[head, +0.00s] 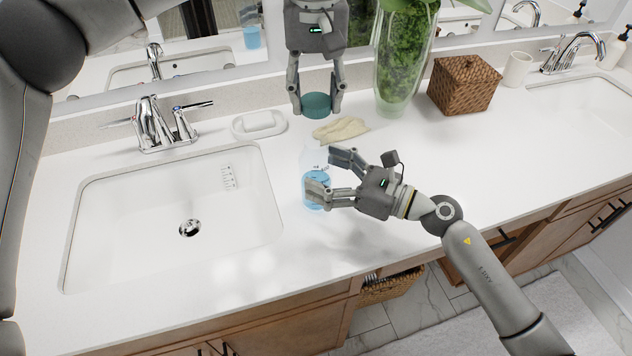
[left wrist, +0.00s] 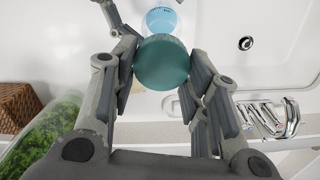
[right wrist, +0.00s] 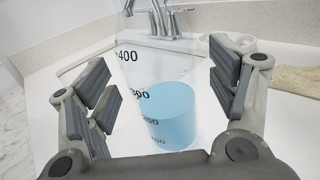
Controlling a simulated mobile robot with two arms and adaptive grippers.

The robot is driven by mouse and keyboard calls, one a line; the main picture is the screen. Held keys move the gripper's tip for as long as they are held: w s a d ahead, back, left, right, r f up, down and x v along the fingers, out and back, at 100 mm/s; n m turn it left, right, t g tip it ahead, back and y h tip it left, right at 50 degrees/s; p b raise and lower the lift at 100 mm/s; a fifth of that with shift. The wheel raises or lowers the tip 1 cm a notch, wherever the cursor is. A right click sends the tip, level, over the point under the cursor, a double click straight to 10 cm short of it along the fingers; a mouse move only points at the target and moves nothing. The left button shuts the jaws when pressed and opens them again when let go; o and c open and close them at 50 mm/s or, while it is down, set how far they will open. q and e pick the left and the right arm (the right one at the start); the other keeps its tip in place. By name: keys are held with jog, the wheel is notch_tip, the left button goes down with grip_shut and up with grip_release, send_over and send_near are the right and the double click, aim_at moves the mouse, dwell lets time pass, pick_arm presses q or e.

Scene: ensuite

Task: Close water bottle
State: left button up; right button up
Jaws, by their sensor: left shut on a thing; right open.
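A clear water bottle with blue water (head: 316,190) stands upright on the counter right of the left sink; its blue water and dark volume marks also show in the right wrist view (right wrist: 168,118). My left gripper (head: 316,103) is shut on a round teal cap (head: 317,106), held above the counter, behind and above the bottle. The cap also shows between the fingers in the left wrist view (left wrist: 162,62), with part of the bottle (left wrist: 160,20) beyond it. My right gripper (head: 331,174) is open, its fingers on either side of the bottle. Whether they touch it I cannot tell.
A beige cloth (head: 341,130) and a white soap dish (head: 259,123) lie behind the bottle. A glass vase with greenery (head: 402,65) and a wicker box (head: 464,84) stand at the back right. The left sink (head: 180,215) is empty. The counter's right front is clear.

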aim_at(316, 117)
pick_arm(q)
jog(key=shift+a, duration=0.1)
pick_arm(e)
jog(key=shift+x, duration=1)
jog(key=shift+a, duration=0.1)
jog(key=shift+c, duration=0.3)
jog(key=c, duration=1.5)
pick_arm(q)
jog(key=shift+f, duration=2.45)
pick_arm(e)
jog(key=shift+o, duration=0.2)
